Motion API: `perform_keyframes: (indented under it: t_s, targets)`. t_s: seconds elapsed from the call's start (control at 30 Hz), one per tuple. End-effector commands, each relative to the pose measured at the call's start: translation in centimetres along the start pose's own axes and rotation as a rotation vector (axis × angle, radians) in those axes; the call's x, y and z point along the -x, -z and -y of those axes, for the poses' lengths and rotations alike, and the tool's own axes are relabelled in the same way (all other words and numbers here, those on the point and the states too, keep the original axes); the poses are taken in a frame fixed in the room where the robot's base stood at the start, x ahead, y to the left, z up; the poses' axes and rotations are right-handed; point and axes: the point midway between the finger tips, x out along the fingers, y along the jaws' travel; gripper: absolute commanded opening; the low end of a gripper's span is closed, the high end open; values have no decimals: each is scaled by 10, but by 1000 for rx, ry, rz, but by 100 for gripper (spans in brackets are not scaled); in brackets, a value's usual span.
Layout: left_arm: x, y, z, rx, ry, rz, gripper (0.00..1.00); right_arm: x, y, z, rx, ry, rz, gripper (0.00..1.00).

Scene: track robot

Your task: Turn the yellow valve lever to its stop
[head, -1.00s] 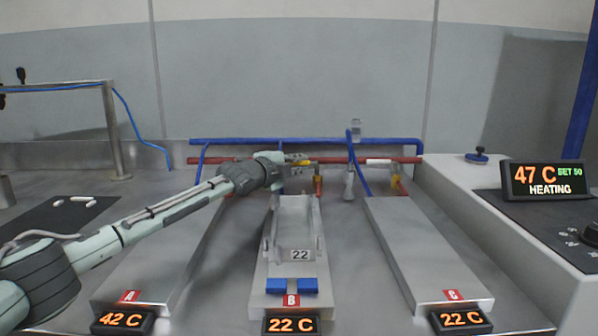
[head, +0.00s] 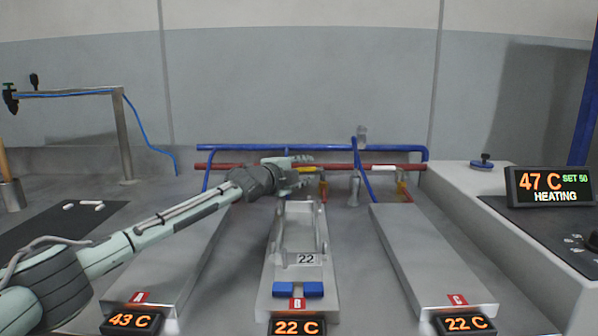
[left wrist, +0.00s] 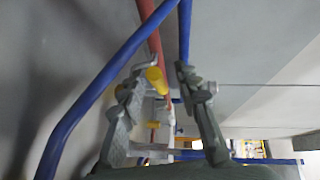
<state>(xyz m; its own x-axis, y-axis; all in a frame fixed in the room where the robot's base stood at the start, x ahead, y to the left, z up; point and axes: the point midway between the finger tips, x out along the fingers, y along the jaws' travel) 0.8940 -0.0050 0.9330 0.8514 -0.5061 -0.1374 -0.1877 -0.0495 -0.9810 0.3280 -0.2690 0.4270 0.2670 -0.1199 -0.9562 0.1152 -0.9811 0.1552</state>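The yellow valve lever (head: 305,169) is on the red pipe behind the middle plate, B. It also shows in the left wrist view (left wrist: 156,77), between my left gripper's fingers and closer to the left finger. My left gripper (head: 296,172) is at the lever in the head view. In the left wrist view its two fingers (left wrist: 167,75) stand apart, and I cannot tell whether either touches the lever. The valve body is partly hidden by the gripper. My right gripper is in neither view.
Red (head: 345,166) and blue (head: 250,147) pipes run along the back. Plates A (head: 165,275), B (head: 270,290) and C (head: 430,260) lie in front, B carrying a metal frame (head: 300,259). A heater display (head: 550,186) stands at right, reading 47 C.

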Motion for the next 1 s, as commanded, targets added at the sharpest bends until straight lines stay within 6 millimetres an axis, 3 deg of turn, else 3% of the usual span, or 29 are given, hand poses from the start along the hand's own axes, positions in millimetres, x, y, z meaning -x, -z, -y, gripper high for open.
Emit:
perform_keyframes:
  t_s: [0.17,0.6,0.8,1.0]
  targets:
    - [17,-1,-2,3,-2,-2,32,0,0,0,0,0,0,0]
    - [100,-1,0,-1,2,0,32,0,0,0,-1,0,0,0]
    - [117,-1,1,1,2,1,32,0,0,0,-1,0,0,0]
    - [119,0,1,1,2,0,32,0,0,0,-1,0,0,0]
